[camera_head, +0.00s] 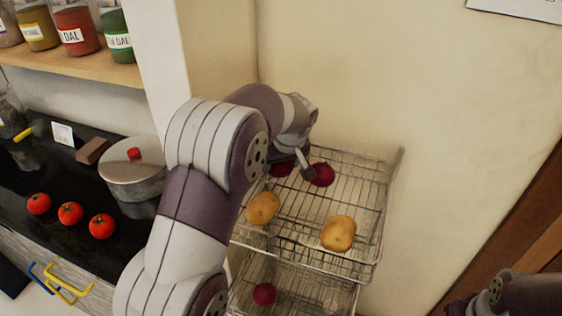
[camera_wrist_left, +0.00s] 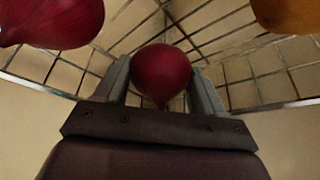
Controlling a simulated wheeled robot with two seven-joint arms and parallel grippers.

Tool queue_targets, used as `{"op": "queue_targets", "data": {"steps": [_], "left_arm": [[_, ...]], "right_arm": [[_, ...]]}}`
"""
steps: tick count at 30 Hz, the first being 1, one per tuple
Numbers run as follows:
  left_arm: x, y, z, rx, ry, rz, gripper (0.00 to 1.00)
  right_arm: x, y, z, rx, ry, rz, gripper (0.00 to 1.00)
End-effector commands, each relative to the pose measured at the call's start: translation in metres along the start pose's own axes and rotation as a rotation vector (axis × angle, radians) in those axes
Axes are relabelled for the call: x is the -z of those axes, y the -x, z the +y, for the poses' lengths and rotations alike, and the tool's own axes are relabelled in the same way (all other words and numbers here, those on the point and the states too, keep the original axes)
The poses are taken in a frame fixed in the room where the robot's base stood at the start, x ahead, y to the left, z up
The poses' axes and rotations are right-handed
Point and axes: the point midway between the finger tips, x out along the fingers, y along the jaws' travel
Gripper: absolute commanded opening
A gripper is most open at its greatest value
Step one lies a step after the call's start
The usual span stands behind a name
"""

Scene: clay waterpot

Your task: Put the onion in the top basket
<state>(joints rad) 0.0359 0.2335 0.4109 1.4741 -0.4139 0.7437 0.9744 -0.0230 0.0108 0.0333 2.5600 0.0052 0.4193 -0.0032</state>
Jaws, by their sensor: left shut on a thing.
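My left gripper (camera_head: 298,172) is at the back of the top wire basket (camera_head: 372,205). In the left wrist view its fingers (camera_wrist_left: 162,85) are shut on a dark red onion (camera_wrist_left: 160,73). A second red onion (camera_wrist_left: 55,20) is close by at upper left there. In the head view one red onion (camera_head: 322,175) shows right of the fingers and another red onion (camera_head: 281,170) is partly hidden by the gripper; I cannot tell which is held. A further red onion (camera_head: 264,294) lies in the lower basket (camera_head: 335,297). My right gripper (camera_head: 458,308) barely shows at bottom right.
Two potatoes, one at left (camera_head: 262,208) and one at right (camera_head: 338,233), lie in the top basket. A dark counter at left holds several tomatoes (camera_head: 70,213) and a lidded pot (camera_head: 136,175). A wall is behind the rack.

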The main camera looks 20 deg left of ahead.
Motion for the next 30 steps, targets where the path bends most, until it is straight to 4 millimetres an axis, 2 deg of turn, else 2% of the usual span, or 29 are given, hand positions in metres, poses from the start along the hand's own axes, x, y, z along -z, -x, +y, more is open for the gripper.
{"op": "queue_targets", "data": {"steps": [3, 4, 5, 13, 16, 26, 28, 30], "left_arm": [[-0.002, -0.004, 0.0, 0.0, 0.0, 0.001, 0.36], [-0.002, -0.004, 0.0, 0.0, 0.0, 0.0, 0.73], [-0.001, -0.003, 0.0, 0.0, 0.0, 0.0, 0.8], [-0.001, -0.002, 0.0, 0.0, 0.0, 0.0, 0.8], [0.001, 0.006, 0.001, -0.001, 0.0, 0.002, 0.8], [0.001, 0.09, 0.001, -0.003, 0.0, 0.003, 0.8], [0.003, 0.109, 0.0, -0.001, -0.001, 0.0, 0.8], [0.002, 0.117, 0.0, 0.0, -0.002, 0.0, 0.8]], "right_arm": [[-0.001, -0.004, 0.0, 0.0, 0.0, 0.0, 0.43], [-0.001, -0.004, 0.0, 0.0, 0.0, 0.0, 0.43], [0.0, -0.003, 0.0, 0.0, 0.0, 0.0, 0.43], [0.0, -0.002, 0.0, 0.0, 0.0, 0.0, 0.43], [0.0, 0.001, 0.0, 0.0, 0.0, 0.0, 0.43], [0.001, 0.006, 0.0, 0.0, 0.0, 0.0, 0.43], [0.002, 0.02, 0.0, 0.0, 0.0, -0.001, 0.43], [0.003, 0.026, 0.0, 0.0, 0.0, 0.001, 0.43]]}}
